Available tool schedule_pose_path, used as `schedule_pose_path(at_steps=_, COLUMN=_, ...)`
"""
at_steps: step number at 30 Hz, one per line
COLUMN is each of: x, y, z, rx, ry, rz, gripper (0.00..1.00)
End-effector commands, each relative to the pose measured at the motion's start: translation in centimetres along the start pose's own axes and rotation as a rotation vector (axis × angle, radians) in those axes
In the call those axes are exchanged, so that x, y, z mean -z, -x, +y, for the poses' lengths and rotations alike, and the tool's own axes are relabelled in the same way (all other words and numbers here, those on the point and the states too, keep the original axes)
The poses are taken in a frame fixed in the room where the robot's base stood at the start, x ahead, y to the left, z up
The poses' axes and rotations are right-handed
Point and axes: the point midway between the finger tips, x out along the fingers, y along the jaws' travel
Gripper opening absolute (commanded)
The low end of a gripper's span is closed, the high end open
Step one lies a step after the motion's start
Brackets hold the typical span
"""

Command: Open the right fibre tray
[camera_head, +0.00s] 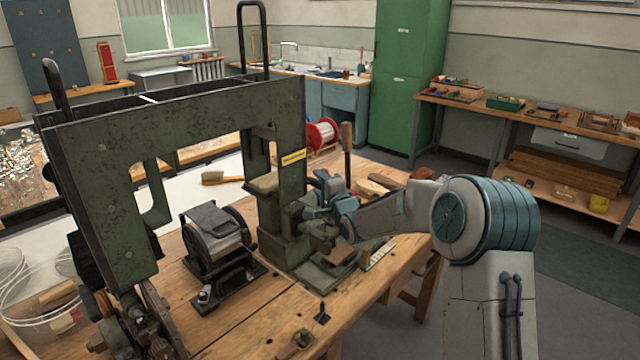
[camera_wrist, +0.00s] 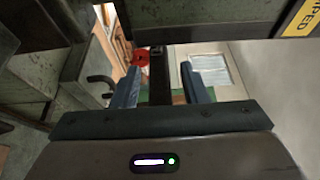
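A green tufting machine (camera_head: 190,115) stands on the wooden bench. Beneath the right end of its frame is a green block-shaped housing (camera_head: 283,245) with a pale bristly top. I cannot tell surely which part is the right fibre tray. My gripper (camera_head: 318,195) is at the right side of this housing, partly hidden by my arm. In the wrist view my gripper (camera_wrist: 160,85) shows two blue-grey fingers spread apart. A dark upright bar (camera_wrist: 159,75) shows between them, with gaps on both sides. I cannot tell whether it lies between the fingertips or beyond them.
A yellow label (camera_head: 293,157) marks the machine's right post. A dark roller unit (camera_head: 215,245) stands left of the housing. A red-and-white spool (camera_head: 321,133), a wooden-handled brush (camera_head: 222,178) and wood blocks (camera_head: 375,186) lie behind. The machine's frame hangs close over my gripper.

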Motion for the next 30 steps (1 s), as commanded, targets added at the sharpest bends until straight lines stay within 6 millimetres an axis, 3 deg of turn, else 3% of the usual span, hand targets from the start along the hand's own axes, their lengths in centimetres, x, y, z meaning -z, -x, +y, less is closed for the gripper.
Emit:
schedule_pose_path(at_steps=9, x=0.0, y=-0.3, z=0.0, rx=0.000, ry=0.000, rz=0.000, gripper=0.40)
schedule_pose_path(at_steps=10, x=0.0, y=-0.3, z=0.0, rx=0.000, ry=0.000, rz=0.000, gripper=0.37)
schedule_pose_path(at_steps=14, x=0.0, y=-0.3, z=0.0, rx=0.000, ry=0.000, rz=0.000, gripper=0.01)
schedule_pose_path(at_steps=20, x=0.3, y=-0.4, z=0.0, rx=0.000, ry=0.000, rz=0.001, gripper=0.00)
schedule_pose_path(at_steps=23, x=1.6, y=-0.9, z=-0.1, rx=0.000, ry=0.000, rz=0.002, gripper=0.00)
schedule_pose_path(at_steps=30, x=7.6, y=-2.2, z=-0.3, rx=0.000, ry=-0.002, rz=0.008, gripper=0.00)
